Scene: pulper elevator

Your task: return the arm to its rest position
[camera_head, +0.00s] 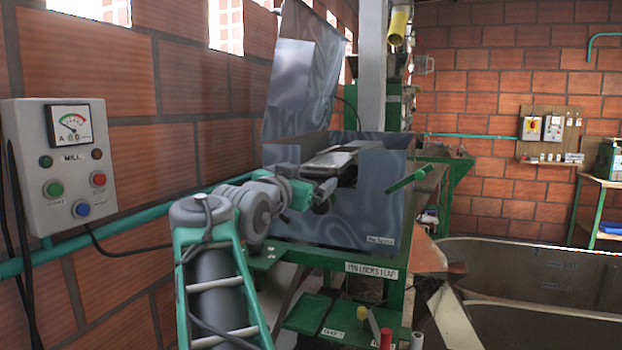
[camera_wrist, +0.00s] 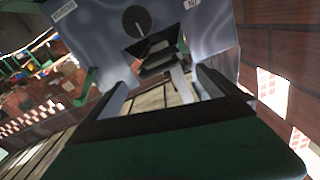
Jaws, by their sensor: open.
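My arm reaches up from the bottom of the head view to a grey metal box (camera_head: 385,200) with a raised lid (camera_head: 300,80). My gripper (camera_head: 322,183) is at the open front left of this box, partly hidden by my own wrist. A grey panel (camera_wrist: 100,30) with a round dark knob (camera_wrist: 137,22) and a dark opening lies beyond the fingers. I cannot tell whether the fingers touch anything.
A control box (camera_head: 62,165) with a dial and coloured buttons hangs on the left brick wall. A green pipe (camera_head: 110,240) runs along that wall close to my arm. A green handle (camera_head: 408,180) sticks out at the box's right. A large curved tank (camera_head: 540,275) stands at right.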

